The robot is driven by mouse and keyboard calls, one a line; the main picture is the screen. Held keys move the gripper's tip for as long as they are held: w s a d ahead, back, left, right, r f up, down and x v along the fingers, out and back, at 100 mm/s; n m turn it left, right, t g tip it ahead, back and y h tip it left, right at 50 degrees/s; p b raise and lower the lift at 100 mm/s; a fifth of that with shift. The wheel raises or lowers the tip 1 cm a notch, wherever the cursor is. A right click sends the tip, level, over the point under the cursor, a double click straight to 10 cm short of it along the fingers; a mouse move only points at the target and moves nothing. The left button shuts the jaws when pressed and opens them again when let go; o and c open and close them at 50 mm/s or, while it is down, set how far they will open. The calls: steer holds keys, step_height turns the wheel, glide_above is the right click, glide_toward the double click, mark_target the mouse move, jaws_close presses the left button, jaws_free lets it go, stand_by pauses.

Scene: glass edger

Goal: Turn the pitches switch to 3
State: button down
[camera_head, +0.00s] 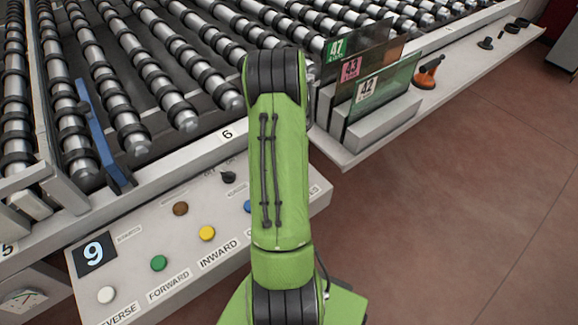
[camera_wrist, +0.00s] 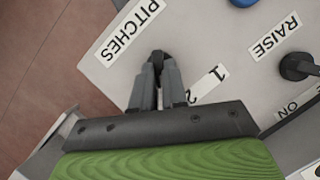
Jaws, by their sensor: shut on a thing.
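In the wrist view, my gripper (camera_wrist: 158,66) is over the grey control panel (camera_wrist: 215,40), its fingers shut on the small dark pitches switch (camera_wrist: 158,56). The PITCHES label (camera_wrist: 131,30) lies above and to the left of it. A white scale strip (camera_wrist: 211,83) to the right of the fingers shows a 1 and a partly covered 2. A 3 does not show, and the fingers hide most of the switch, so I cannot tell its setting. In the head view my green arm hides the gripper and the switch.
Another black knob (camera_wrist: 298,67) with an ON mark and a blue button (camera_wrist: 243,2) are on the same panel. In the head view, yellow (camera_head: 207,233) and green (camera_head: 158,263) buttons sit left of my arm. Glass panes (camera_head: 383,88) stand in a rack to the right.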

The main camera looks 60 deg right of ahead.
steer(key=shift+d+m+t+p, duration=0.1)
steer(key=shift+m+t+p, duration=0.35)
steer(key=shift+m, duration=0.65)
steer(key=c, duration=1.2)
jaws_free()
steer(key=shift+s, duration=0.1)
steer(key=shift+o, duration=0.2)
steer(key=p+v, duration=0.4)
steer(key=v, duration=1.1)
steer(key=shift+d+r, duration=0.3)
